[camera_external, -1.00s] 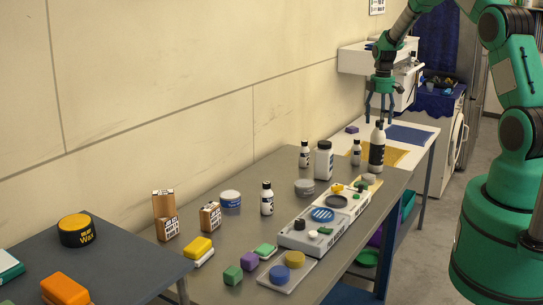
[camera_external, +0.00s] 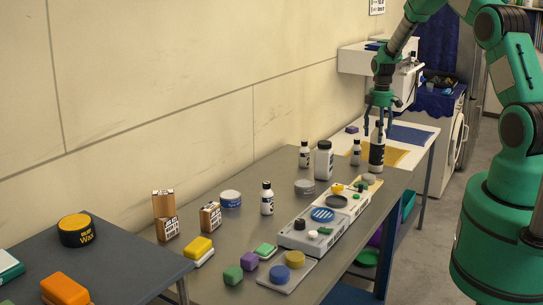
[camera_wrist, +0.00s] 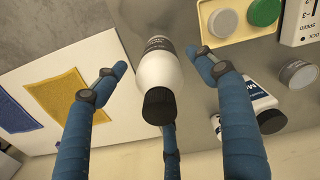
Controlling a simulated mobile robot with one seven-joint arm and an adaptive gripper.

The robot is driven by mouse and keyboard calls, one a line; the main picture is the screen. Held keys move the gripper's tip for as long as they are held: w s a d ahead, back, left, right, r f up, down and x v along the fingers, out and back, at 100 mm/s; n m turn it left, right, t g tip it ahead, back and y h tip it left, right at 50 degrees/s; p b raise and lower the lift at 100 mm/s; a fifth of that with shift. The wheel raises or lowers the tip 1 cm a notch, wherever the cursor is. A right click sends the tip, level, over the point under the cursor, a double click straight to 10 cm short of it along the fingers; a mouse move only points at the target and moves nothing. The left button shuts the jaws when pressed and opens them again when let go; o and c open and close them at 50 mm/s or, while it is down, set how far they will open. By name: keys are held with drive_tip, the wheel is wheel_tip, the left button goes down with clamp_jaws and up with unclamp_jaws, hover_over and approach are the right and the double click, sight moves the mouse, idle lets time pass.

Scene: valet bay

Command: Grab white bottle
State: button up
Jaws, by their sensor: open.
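A tall white bottle (camera_external: 376,156) with a dark label and black cap stands upright near the far right end of the grey table. I see no clear finger contact. A wider white bottle with a dark cap (camera_external: 324,162) stands to the left, and smaller white bottles (camera_external: 305,156) (camera_external: 356,153) (camera_external: 267,200) stand nearby.
In the wrist view, another white bottle (camera_wrist: 247,99) and a grey tin (camera_wrist: 298,74) are close to the right finger. A yellow tray (camera_wrist: 211,40) with round pieces is near the bottle. A white table with blue and yellow mats (camera_external: 410,134) adjoins behind. The wall borders the left.

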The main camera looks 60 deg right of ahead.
drive_tip(key=shift+f, duration=0.85)
clamp_jaws()
